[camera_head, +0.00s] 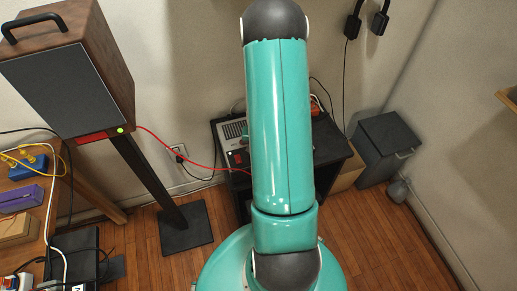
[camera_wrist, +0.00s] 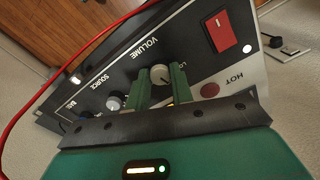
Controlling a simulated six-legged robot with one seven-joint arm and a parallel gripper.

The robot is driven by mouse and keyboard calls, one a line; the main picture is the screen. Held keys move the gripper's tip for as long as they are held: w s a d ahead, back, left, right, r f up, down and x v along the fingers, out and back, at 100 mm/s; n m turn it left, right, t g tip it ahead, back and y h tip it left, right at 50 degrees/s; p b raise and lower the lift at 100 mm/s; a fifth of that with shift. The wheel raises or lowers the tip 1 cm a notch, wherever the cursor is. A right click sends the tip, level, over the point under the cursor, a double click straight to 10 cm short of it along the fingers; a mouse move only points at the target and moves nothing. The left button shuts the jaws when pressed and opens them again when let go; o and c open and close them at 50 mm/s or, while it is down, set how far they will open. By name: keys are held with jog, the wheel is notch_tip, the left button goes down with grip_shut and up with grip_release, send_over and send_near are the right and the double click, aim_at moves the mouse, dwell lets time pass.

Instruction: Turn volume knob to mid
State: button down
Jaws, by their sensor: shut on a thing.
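The volume knob (camera_wrist: 159,74) is a round pale-topped knob on the dark front panel (camera_wrist: 190,45) of an amplifier, under the printed word VOLUME in the wrist view. My gripper (camera_wrist: 160,82) has its two green fingers on either side of this knob, shut on it. The knob's lower part is hidden between the fingers, and its pointer is too small to read surely. In the head view my teal arm hides the gripper and the knob. Part of the amplifier (camera_head: 235,131) shows just left of the arm.
A red switch (camera_wrist: 221,32), a SOURCE knob (camera_wrist: 116,100) and a red HOT disc (camera_wrist: 210,90) sit near the volume knob. A red cable (camera_wrist: 75,62) crosses at left. A tall speaker (camera_head: 65,80) stands left, and a dark bin (camera_head: 383,150) right. Bare floor shows at right.

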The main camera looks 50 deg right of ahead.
jog(key=shift+m, duration=1.6)
jog(key=c, duration=1.2)
grip_release()
notch_tip(320, 180, up, 14)
